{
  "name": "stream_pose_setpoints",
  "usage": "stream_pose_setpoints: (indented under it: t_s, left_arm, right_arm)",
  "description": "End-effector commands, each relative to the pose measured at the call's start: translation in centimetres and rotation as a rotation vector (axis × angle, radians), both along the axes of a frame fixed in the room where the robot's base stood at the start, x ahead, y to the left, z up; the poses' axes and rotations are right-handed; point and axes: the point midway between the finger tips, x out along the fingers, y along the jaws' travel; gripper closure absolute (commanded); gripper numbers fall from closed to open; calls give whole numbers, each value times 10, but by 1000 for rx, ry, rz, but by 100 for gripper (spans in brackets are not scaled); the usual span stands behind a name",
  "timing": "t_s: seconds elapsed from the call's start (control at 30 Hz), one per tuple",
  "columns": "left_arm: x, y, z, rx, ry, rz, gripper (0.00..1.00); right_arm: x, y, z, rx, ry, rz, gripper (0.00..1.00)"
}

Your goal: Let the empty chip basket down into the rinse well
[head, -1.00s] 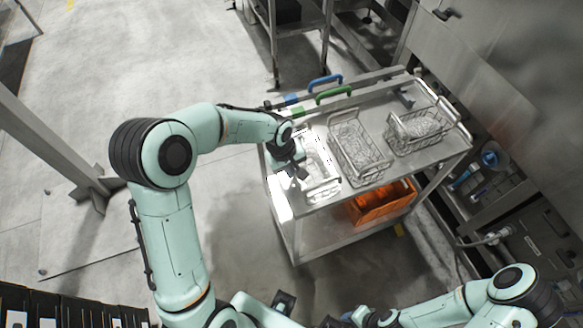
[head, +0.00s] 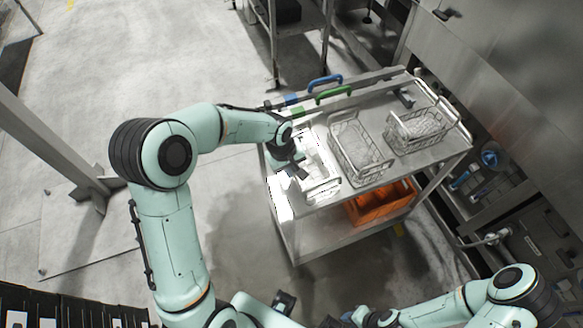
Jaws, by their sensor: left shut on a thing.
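My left gripper (head: 291,170) is shut on the left wire basket (head: 323,188), at its left side, over the left end of the steel cart (head: 400,170). Strong glare washes out this basket and the surface around it. I cannot tell how deep it sits or make out the rinse well's edges. A middle wire basket (head: 359,150) and a right wire basket (head: 418,128) stand on the cart to its right. My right gripper (head: 335,321) is low at the bottom edge, partly cut off, and its fingers are unclear.
A blue handle (head: 325,80) and a green handle (head: 333,94) show at the cart's back edge. An orange bin (head: 382,204) is on the lower shelf. A steel machine wall (head: 510,85) stands close on the right. The floor left of the cart is clear.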

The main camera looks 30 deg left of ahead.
Motion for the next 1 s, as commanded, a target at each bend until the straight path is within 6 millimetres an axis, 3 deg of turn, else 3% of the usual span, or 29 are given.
stream_pose_setpoints:
  t_s: [0.47, 1.0]
  left_arm:
    - [1, 0, 2, 0, -4, 0, 100]
    - [2, 0, 29, 0, -5, 0, 100]
  right_arm:
    - [1, 0, 1, 0, -1, 0, 68]
    - [10, 0, 16, 1, -11, 0, 68]
